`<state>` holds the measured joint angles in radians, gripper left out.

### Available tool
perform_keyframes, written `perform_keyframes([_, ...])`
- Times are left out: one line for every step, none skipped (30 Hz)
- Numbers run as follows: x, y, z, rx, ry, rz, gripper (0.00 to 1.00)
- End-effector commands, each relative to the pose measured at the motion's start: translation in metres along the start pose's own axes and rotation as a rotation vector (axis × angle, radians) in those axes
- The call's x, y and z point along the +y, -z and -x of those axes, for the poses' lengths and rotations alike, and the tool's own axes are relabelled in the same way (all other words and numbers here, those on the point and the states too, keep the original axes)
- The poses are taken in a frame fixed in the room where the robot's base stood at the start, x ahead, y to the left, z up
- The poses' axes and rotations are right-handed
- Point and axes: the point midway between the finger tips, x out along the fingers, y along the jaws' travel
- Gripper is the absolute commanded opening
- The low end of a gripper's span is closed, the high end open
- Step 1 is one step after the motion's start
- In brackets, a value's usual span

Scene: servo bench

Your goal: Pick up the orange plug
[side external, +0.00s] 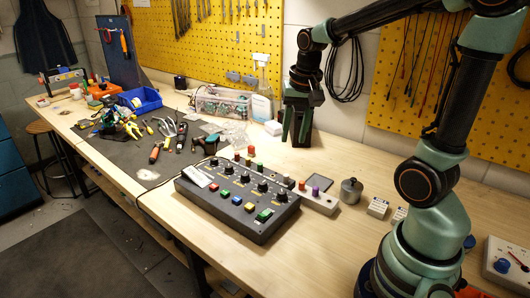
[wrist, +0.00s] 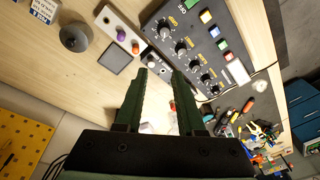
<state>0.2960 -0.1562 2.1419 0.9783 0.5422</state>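The orange plug (wrist: 135,48) looks orange-red in the wrist view. It stands in a pale grey strip (wrist: 108,18), beside a purple plug (wrist: 121,36). In the side view an orange-red plug (side external: 301,185) stands next to the purple plug (side external: 315,191), on the strip's right part (side external: 325,204) behind the dark control box. My gripper (wrist: 161,74) is open, with nothing held between its fingers. In the side view my gripper (side external: 295,142) points down above the bench, behind the strip and apart from the plugs.
The dark control box (side external: 235,205) has several knobs and coloured buttons and stands in front of the strip. A dark flat square (side external: 316,185) and a grey metal weight (side external: 351,190) lie to the right. A clear bin (side external: 222,102) stands at the back. Tools cover the mat on the left.

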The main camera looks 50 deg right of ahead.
Motion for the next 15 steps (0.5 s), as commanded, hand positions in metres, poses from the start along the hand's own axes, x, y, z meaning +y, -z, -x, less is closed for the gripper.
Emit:
perform_keyframes([0.009, 0.011, -0.011, -0.031, -0.027, -0.089, 0.38])
perform_keyframes([0.013, 0.016, -0.016, -0.045, -0.039, -0.139, 0.38])
perform_keyframes([0.018, 0.023, -0.023, -0.062, -0.055, -0.201, 0.38])
perform_keyframes([0.022, 0.027, -0.028, -0.073, -0.066, -0.245, 0.38])
perform_keyframes([0.026, 0.031, -0.032, -0.084, -0.077, -0.285, 0.38])
perform_keyframes([0.031, 0.035, -0.038, -0.096, -0.090, -0.332, 0.38])
perform_keyframes([0.034, 0.038, -0.041, -0.104, -0.098, -0.364, 0.38])
perform_keyframes([0.036, 0.040, -0.044, -0.110, -0.105, -0.390, 0.38])
perform_keyframes([0.040, 0.043, -0.048, -0.118, -0.113, -0.419, 0.38])
perform_keyframes([0.042, 0.044, -0.050, -0.121, -0.118, -0.437, 0.38])
perform_keyframes([0.043, 0.045, -0.051, -0.124, -0.121, -0.451, 0.38])
perform_keyframes([0.044, 0.046, -0.054, -0.127, -0.124, -0.463, 0.38])
perform_keyframes([0.045, 0.046, -0.056, -0.129, -0.126, -0.469, 0.38])
perform_keyframes([0.045, 0.046, -0.059, -0.131, -0.128, -0.473, 0.38])
perform_keyframes([0.046, 0.045, -0.063, -0.131, -0.129, -0.475, 0.38])
